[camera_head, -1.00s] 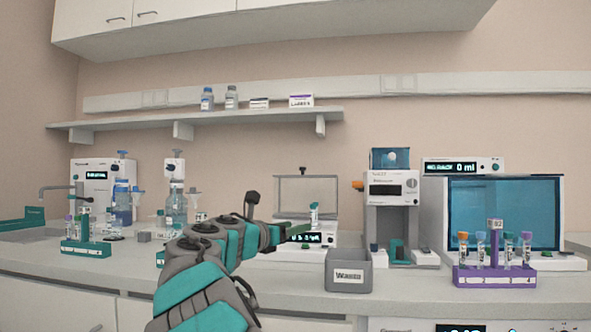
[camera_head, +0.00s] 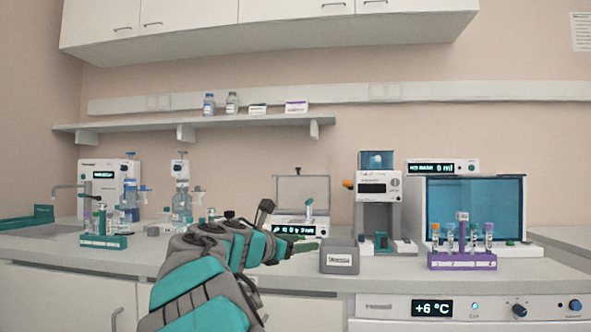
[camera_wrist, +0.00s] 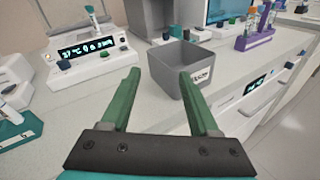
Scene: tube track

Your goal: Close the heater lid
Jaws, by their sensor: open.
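The heater (camera_head: 297,229) is a white benchtop unit with a lit display, left of the grey bin. Its lid (camera_head: 301,190) is a see-through grey panel standing upright at the back, with a dark knob on its top edge. A tube with a teal cap (camera_head: 309,207) stands in the heater. In the wrist view the heater (camera_wrist: 88,64) is at upper left, its display reading 37 °C. My gripper (camera_head: 304,246) is in front of the heater. In the wrist view its green fingers (camera_wrist: 160,74) are apart, with nothing between them.
A grey bin (camera_head: 339,257) stands right of my gripper, close in front of it in the wrist view (camera_wrist: 178,72). A grey dispenser (camera_head: 379,215) and a purple tube rack (camera_head: 462,262) stand farther right. A green rack (camera_head: 103,242) is at left.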

